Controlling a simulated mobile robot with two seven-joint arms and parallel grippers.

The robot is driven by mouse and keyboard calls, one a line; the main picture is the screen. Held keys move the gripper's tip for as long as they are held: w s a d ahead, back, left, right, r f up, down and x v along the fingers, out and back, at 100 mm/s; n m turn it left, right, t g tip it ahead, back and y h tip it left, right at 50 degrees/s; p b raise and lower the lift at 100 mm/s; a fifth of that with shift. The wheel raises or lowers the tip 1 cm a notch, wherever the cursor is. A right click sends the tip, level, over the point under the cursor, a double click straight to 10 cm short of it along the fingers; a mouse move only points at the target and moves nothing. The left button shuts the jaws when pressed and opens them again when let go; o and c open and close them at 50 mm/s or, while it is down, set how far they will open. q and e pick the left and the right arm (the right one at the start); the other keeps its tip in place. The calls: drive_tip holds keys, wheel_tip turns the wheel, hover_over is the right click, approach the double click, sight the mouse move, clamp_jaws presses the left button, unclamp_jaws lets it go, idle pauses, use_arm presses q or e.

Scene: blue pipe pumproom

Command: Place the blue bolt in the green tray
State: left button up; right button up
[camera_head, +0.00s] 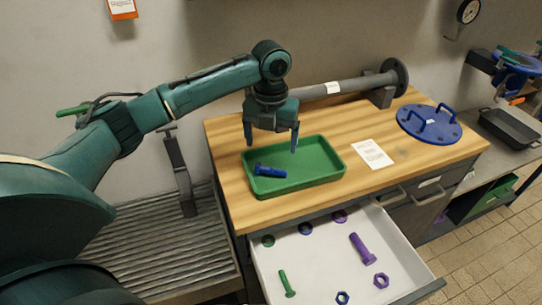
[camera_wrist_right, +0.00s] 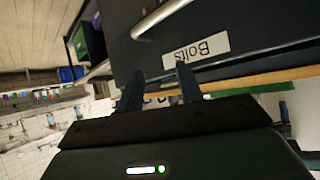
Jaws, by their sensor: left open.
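The blue bolt (camera_head: 269,171) lies on its side inside the green tray (camera_head: 318,178), near the tray's left end. The tray rests on the wooden worktop. My left gripper (camera_head: 271,144) is above the tray, fingers pointing down and spread apart. It holds nothing, and the bolt lies below it, apart from the fingers. My right gripper (camera_wrist_right: 158,76) shows only in the right wrist view. Its two dark fingers are apart with nothing held between them, near a dark front labelled "Bolts" (camera_wrist_right: 195,48).
An open white drawer (camera_head: 327,262) below the worktop holds a purple bolt (camera_head: 360,247), a green bolt (camera_head: 286,283) and several nuts and rings. A grey pipe (camera_head: 345,86) lies behind the tray. A paper sheet (camera_head: 372,154) and blue flange cover (camera_head: 430,124) are to the right.

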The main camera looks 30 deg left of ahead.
use_arm(q)
wheel_tip(320, 180, up, 4)
drive_tip(key=shift+f, duration=0.1)
idle(0.5)
